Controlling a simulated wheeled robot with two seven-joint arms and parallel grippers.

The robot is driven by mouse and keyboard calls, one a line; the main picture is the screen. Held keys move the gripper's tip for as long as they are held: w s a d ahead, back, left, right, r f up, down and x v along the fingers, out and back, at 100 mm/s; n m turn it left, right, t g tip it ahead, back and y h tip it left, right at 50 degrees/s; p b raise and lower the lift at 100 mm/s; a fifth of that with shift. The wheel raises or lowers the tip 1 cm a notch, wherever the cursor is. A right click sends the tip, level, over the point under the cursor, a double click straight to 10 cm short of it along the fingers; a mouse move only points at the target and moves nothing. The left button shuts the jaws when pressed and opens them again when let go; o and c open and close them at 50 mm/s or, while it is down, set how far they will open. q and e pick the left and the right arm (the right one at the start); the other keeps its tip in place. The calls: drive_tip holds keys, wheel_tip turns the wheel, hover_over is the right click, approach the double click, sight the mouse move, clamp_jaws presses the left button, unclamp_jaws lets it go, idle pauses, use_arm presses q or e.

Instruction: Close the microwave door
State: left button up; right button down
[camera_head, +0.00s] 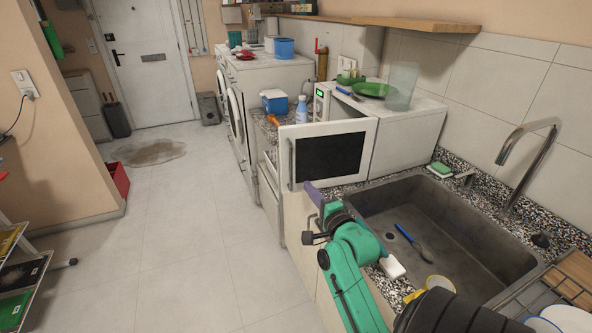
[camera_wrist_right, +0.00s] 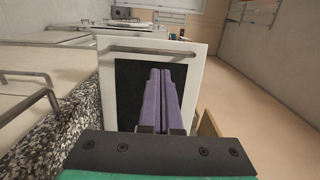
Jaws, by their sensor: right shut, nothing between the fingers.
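The white microwave (camera_head: 415,135) stands on the counter beyond the sink. Its door (camera_head: 368,128) is open, swung out toward me, with the dark window (camera_head: 330,152) facing me and a bar handle (camera_head: 292,165) along its left edge. My right gripper (camera_head: 313,192), with purple fingers, is at the door's lower left corner. In the right wrist view the shut, empty fingers (camera_wrist_right: 165,90) point at the door (camera_wrist_right: 197,72), in front of its dark window, with the handle (camera_wrist_right: 150,53) beyond. I cannot tell whether they touch the door. My left gripper is not in view.
The sink (camera_head: 385,205) is in front of the microwave and holds a blue-handled brush (camera_head: 412,240). A blue box (camera_head: 274,101) is on the counter behind the door.

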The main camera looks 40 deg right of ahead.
sight(291, 167)
drive_tip(key=p+x, duration=0.2)
drive_tip(key=x, duration=0.6)
drive_tip(key=shift+w+d, duration=0.1)
drive_tip(key=shift+w, duration=0.4)
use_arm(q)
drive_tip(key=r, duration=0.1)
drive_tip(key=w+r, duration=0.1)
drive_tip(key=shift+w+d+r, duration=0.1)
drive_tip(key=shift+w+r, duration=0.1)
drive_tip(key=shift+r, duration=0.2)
use_arm(e)
drive_tip(key=shift+w+d+f, duration=0.1)
drive_tip(key=shift+f, duration=0.05)
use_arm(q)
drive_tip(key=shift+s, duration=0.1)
